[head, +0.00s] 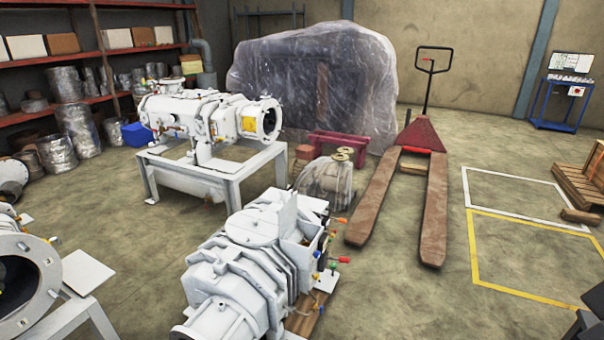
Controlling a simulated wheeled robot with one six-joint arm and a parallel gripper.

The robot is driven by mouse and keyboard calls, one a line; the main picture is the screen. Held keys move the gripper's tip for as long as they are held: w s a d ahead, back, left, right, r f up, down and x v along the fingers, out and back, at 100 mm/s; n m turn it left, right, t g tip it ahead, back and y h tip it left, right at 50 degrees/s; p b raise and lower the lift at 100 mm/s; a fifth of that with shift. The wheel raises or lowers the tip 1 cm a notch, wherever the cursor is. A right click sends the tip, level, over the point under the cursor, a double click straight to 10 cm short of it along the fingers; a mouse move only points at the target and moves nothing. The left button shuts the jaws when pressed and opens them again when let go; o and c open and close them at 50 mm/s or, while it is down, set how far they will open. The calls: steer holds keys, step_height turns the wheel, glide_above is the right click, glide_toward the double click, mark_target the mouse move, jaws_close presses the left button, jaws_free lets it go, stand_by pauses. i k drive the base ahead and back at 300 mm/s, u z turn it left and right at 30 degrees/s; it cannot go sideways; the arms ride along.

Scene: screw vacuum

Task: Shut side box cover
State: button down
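A white vacuum pump (235,285) sits low in the front middle, on a wooden base. On its right side is a side box (302,250), open at the top, with a dark inside. A flat white plate, which looks like the box cover (288,216), stands upright at the box's left edge. Several small red, orange, yellow and green fittings stick out at the box's right side.
Another white pump (205,112) rests on a white stand behind. A red pallet jack (420,135) stands at the right, its forks reaching forward. A plastic-wrapped pump (327,180) sits between. Floor with white and yellow markings (535,285) is clear at right.

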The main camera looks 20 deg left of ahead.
mark_target(287, 214)
steer(key=i, duration=1.2)
steer(key=u, duration=1.25)
steer(key=i, duration=1)
steer(key=u, duration=0.45)
